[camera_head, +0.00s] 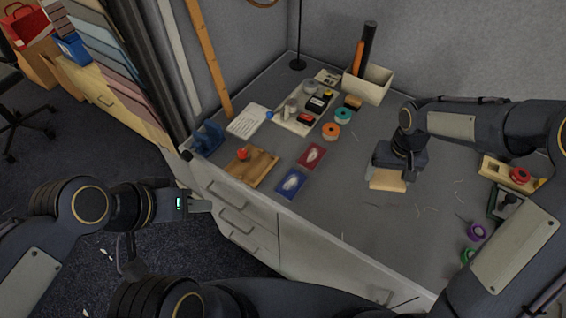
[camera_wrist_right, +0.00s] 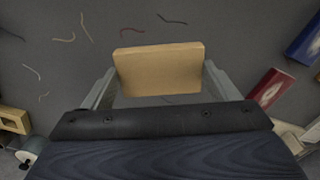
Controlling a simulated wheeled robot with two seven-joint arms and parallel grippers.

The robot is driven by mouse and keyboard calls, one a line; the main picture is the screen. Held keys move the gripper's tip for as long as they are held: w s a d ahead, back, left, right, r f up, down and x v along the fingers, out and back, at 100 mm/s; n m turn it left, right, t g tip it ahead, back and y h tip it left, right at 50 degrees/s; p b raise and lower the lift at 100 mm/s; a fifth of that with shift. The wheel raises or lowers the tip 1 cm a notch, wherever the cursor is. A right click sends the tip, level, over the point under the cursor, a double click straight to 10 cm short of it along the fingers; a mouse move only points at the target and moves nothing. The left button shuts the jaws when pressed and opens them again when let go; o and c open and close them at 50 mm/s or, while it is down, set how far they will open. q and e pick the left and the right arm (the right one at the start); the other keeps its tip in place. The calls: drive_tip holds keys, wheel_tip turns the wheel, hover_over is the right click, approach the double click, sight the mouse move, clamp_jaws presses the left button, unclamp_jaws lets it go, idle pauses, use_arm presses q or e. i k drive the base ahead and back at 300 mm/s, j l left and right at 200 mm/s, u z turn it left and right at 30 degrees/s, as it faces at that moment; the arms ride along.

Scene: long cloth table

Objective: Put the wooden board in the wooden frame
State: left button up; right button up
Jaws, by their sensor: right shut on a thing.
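My right gripper (camera_head: 388,172) is shut on a light wooden board (camera_head: 387,181) over the grey table. In the right wrist view the board (camera_wrist_right: 158,69) sits between the two fingers (camera_wrist_right: 160,90), its broad edge facing the camera. A light wooden piece with a dark opening, possibly the wooden frame (camera_head: 493,168), lies at the table's right, beside a red roll. It seems to show at the left edge of the right wrist view (camera_wrist_right: 14,119). My left gripper (camera_head: 202,205) is in front of the drawers, away from the board; its finger gap is unclear.
A brown wooden plate (camera_head: 262,170) with a red object lies at the table's left. A red box (camera_head: 311,156) and a blue box (camera_head: 290,185) lie right of it. Purple (camera_head: 476,232) and green rolls lie near the right arm. Mid-table has loose thin strands.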

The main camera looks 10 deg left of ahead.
sight(257, 167)
drive_tip(key=i+j+z, duration=0.1)
drive_tip(key=j+z, duration=0.25)
drive_tip(key=j, duration=0.75)
drive_tip(key=j+z, duration=0.35)
drive_tip(key=j, duration=0.75)
drive_tip(key=i+j+z, duration=0.1)
drive_tip(key=j, duration=0.3)
drive_tip(key=i+j+z, duration=0.1)
drive_tip(key=j, duration=0.35)
drive_tip(key=j+z, duration=0.1)
drive_tip(key=j, duration=0.35)
